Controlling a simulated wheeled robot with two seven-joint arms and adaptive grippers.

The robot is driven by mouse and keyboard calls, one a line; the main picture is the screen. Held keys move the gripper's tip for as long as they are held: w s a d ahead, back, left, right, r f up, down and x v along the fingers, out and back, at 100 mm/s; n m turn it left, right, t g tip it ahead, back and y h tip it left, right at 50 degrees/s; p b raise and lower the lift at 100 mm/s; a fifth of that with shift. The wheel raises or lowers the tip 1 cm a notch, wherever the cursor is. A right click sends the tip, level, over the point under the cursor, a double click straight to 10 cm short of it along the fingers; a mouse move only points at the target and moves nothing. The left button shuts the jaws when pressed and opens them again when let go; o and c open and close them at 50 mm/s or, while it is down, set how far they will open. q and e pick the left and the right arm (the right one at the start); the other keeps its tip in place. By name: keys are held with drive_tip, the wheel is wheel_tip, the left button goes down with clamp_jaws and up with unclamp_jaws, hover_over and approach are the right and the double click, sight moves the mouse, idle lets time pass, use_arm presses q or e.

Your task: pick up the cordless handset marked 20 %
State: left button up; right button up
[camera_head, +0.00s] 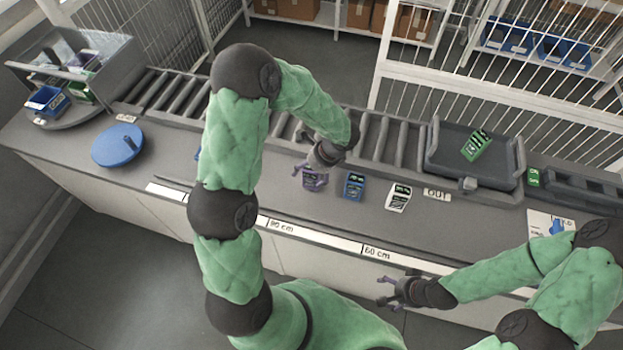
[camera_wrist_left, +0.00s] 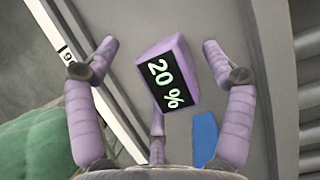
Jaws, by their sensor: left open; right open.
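The purple handset with a black display reading "20 %" (camera_wrist_left: 165,78) lies on the grey counter between the two fingers of my left gripper (camera_wrist_left: 162,65) in the left wrist view. The fingers are spread, with a gap on each side of it. In the head view the handset (camera_head: 309,182) is partly hidden by my left gripper (camera_head: 313,176), which is over it from above. My right gripper (camera_head: 381,291) is open and empty, in front of the counter's front edge.
A blue handset (camera_head: 353,187) and a white one (camera_head: 398,197) lie to the right on the counter (camera_head: 240,185). A green handset (camera_head: 477,145) lies in a dark tray (camera_head: 445,172). A blue disc (camera_head: 118,147) is at left. Rollers (camera_head: 375,135) run behind.

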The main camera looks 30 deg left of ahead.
use_arm(q)
clamp_jaws()
